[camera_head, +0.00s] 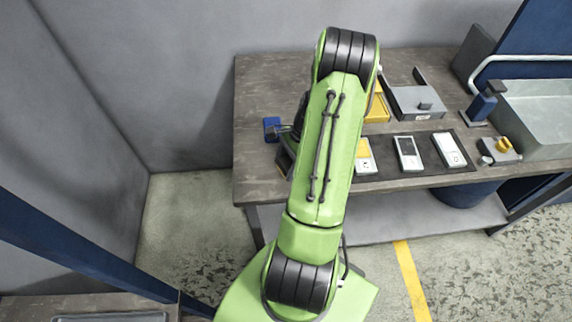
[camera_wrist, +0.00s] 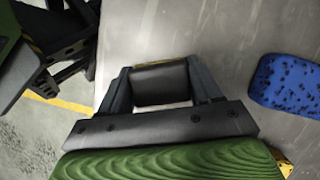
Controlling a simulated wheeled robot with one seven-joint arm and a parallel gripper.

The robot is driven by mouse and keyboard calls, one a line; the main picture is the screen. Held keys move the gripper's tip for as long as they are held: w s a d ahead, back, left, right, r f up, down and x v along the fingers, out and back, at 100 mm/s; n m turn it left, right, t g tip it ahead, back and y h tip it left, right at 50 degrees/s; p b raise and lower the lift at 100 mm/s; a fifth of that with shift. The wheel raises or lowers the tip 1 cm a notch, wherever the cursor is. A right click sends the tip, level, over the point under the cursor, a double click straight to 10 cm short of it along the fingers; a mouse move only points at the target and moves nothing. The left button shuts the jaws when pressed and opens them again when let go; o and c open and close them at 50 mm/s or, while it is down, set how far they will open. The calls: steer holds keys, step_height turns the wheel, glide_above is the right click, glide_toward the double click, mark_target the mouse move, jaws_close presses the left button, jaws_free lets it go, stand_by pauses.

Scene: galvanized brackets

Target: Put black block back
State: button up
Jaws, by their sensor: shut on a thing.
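In the wrist view, my gripper (camera_wrist: 163,76) is shut on the black block (camera_wrist: 160,86), which sits between the two dark fingers. A thin yellowish edge shows along the block's far side. Behind them is the grey table top; I cannot tell whether the block touches it. In the head view, my gripper is mostly hidden behind my green arm, near the table's left front edge, and I cannot make out the block there.
A speckled blue piece (camera_wrist: 285,84) lies on the table (camera_head: 262,85), right of my gripper in the wrist view. A dark mat (camera_head: 385,170) holds several white devices. A grey open tray (camera_head: 412,99), a yellow tray (camera_head: 377,108) and a metal bin (camera_head: 535,110) stand farther right.

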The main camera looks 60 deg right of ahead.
steer(key=shift+f, duration=0.1)
steer(key=o, duration=1.3)
steer(key=p+v, duration=0.3)
steer(key=v, duration=1)
step_height(320, 180, up, 5)
steer(key=n+h, duration=0.1)
steer(key=n, duration=0.3)
glide_above(279, 160)
steer(key=w+a+r+n+h, duration=0.2)
steer(key=a+r+n, duration=0.45)
steer(key=a, duration=0.45)
steer(key=s+a+r+n+t, duration=0.1)
steer(key=s+a+r+n, duration=0.1)
steer(key=s+a+n, duration=0.1)
steer(key=s+a+r+n+t, duration=0.1)
steer(key=s+a+n, duration=0.2)
steer(key=a+n, duration=0.2)
steer(key=s+a+r+n+t+h, duration=0.1)
steer(key=s+a+r+n, duration=0.1)
steer(key=a, duration=0.4)
steer(key=shift+s+a+r+n+t, duration=0.2)
steer(key=shift+s+n, duration=0.15)
steer(key=shift+n, duration=0.35)
steer(key=shift+s+a+r+n+t, duration=0.1)
steer(key=shift+s+a+n+t, duration=0.2)
steer(key=shift+n, duration=0.35)
